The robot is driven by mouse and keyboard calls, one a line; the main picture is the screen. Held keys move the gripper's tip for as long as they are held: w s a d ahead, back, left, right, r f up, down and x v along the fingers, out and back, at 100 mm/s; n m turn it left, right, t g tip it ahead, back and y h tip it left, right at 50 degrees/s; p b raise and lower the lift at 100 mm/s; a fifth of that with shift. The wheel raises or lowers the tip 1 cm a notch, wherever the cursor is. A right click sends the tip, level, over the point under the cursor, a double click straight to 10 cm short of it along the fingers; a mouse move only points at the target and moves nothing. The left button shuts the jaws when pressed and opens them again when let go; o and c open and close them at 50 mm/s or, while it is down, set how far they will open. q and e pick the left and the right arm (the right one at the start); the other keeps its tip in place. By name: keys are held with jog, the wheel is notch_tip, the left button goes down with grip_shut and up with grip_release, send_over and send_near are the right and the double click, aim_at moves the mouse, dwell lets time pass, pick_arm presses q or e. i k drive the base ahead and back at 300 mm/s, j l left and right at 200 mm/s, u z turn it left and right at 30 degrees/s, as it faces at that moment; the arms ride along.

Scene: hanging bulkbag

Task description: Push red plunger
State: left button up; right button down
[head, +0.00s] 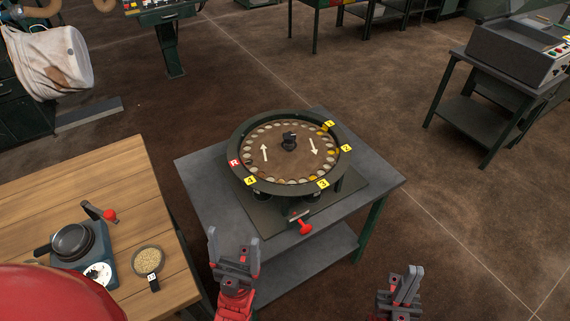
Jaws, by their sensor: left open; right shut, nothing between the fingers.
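My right gripper (402,279) is shut and empty, lower right of the plunger, over the floor side of the table. Nothing hides the plunger's handle. A second red knob (110,215) sits on a small lever on the wooden table.
The grey table (205,175) has bare room around the machine. The wooden table (60,190) at left holds a scale (75,250) and a bowl of grain (148,261). A white bag (55,62) hangs upper left.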

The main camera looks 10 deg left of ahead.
aim_at(305, 229)
jog(key=k+l+z, duration=0.1)
jog(key=l, duration=0.6)
jog(key=l+z, duration=0.1)
jog(key=l, duration=0.6)
jog(key=k, duration=0.05)
